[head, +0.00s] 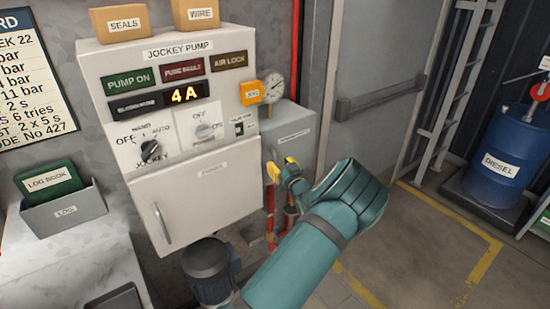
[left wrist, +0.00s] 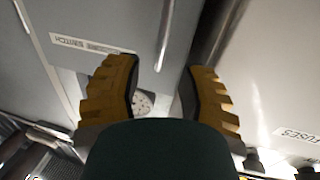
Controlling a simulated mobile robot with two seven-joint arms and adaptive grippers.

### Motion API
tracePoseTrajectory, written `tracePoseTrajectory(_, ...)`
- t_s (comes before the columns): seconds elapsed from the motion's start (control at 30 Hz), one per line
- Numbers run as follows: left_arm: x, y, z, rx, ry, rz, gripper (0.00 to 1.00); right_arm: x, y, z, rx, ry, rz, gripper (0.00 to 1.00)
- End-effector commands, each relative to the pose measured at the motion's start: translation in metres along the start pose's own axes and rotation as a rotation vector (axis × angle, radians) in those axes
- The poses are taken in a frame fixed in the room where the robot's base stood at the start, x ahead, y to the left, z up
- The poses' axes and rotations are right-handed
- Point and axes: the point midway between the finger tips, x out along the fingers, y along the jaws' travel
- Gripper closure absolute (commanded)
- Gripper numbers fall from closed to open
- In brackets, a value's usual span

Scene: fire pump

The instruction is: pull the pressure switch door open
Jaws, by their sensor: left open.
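The pressure switch box (head: 290,125) is a grey box to the right of the jockey pump panel in the head view. Its labelled door looks shut; my gripper and arm hide its lower part. In the left wrist view the door (left wrist: 95,22) fills the upper left, with a slim upright handle (left wrist: 164,38) on it. My left gripper (head: 283,168) is open in front of the door, with yellow fingers. In the left wrist view the handle lies beyond and between the open fingers (left wrist: 162,75); I cannot tell whether they touch it. My right gripper is out of view.
The white jockey pump panel (head: 115,70) stands close on the left, its fuses door (head: 205,195) shut. A pressure gauge (head: 273,87) sits above the box. A dark motor (head: 206,270) is below. Free floor (head: 420,260) lies to the right, before a blue diesel drum (head: 495,145).

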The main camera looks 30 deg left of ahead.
Motion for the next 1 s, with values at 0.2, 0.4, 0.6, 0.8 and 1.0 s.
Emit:
tracePoseTrajectory(0.2, 0.033, 0.0, 0.0, 0.001, 0.0, 0.0, 0.6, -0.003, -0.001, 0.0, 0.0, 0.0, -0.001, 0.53)
tracePoseTrajectory(0.4, 0.044, 0.0, 0.0, 0.0, 0.0, 0.001, 0.6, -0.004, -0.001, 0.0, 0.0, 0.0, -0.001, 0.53)
tracePoseTrajectory(0.6, 0.046, 0.0, 0.001, 0.001, -0.001, 0.001, 0.6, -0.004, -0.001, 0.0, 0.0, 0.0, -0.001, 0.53)
tracePoseTrajectory(0.8, 0.045, 0.0, 0.001, 0.0, -0.001, 0.001, 0.96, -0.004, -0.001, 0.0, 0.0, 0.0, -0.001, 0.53)
tracePoseTrajectory(1.0, 0.045, 0.0, 0.0, 0.0, -0.001, 0.001, 1.0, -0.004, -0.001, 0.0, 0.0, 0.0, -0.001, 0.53)
